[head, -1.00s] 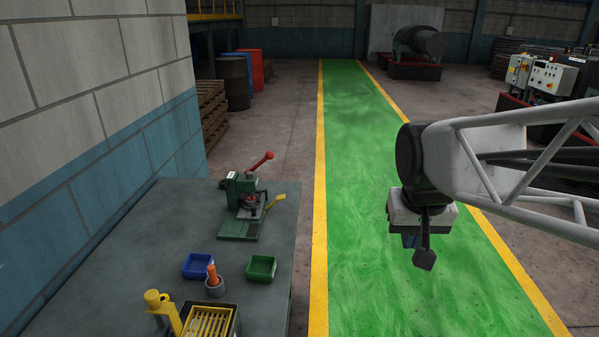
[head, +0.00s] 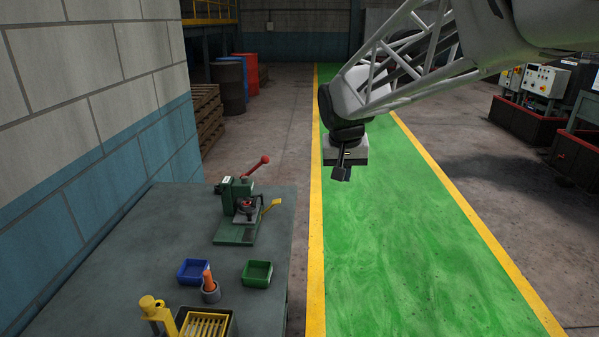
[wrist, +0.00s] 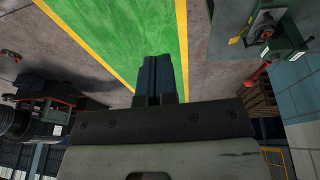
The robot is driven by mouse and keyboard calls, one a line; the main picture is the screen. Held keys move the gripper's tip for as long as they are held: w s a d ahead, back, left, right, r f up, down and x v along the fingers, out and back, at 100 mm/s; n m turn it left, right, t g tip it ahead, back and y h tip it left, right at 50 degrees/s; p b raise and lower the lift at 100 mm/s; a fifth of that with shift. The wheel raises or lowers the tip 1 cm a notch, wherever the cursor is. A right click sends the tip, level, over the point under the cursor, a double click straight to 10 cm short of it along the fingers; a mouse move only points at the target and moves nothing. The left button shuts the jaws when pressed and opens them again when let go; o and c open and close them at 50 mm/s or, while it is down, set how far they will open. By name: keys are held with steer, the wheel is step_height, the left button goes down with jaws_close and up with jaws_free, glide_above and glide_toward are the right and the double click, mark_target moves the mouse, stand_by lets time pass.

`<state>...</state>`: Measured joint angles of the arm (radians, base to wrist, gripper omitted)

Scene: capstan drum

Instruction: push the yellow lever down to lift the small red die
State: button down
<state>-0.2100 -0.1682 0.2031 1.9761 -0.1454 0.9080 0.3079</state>
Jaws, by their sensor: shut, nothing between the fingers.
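A green press-like device (head: 238,206) stands on the grey table. Its yellow lever (head: 273,204) sticks out to the right and slants upward. A small red item (head: 246,205), which looks like the red die, sits low in the device; its details are too small to tell. In the wrist view the device (wrist: 285,45) is at the upper right. My gripper (head: 340,173) is shut and empty, in the air over the green walkway, right of the table and apart from the lever. Its closed fingers (wrist: 161,78) show in the wrist view.
A red-knobbed handle (head: 264,159) rises from the device's top. Nearer on the table (head: 130,250) are a blue bin (head: 193,271), a green bin (head: 257,273), a grey cup (head: 210,292) with an orange item, and a yellow-slatted box (head: 205,325). A block wall borders the left.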

steer(key=w+a+f, duration=0.5)
steer(key=w+a, duration=0.6)
steer(key=w, duration=0.1)
steer(key=w+a+f, duration=0.5)
steer(key=w+a, duration=0.6)
steer(key=w, duration=0.1)
steer(key=shift+w+a+f+t, duration=0.2)
steer(key=shift+w+f+t, duration=0.1)
steer(key=shift+f, duration=0.1)
steer(key=shift+f, duration=0.15)
glide_above(277, 200)
steer(key=s+a, duration=0.1)
step_height(277, 200, down, 11)
steer(key=shift+d+f, duration=0.15)
steer(key=shift+f, duration=0.35)
steer(key=shift+d+f, duration=0.15)
steer(key=shift+f, duration=0.35)
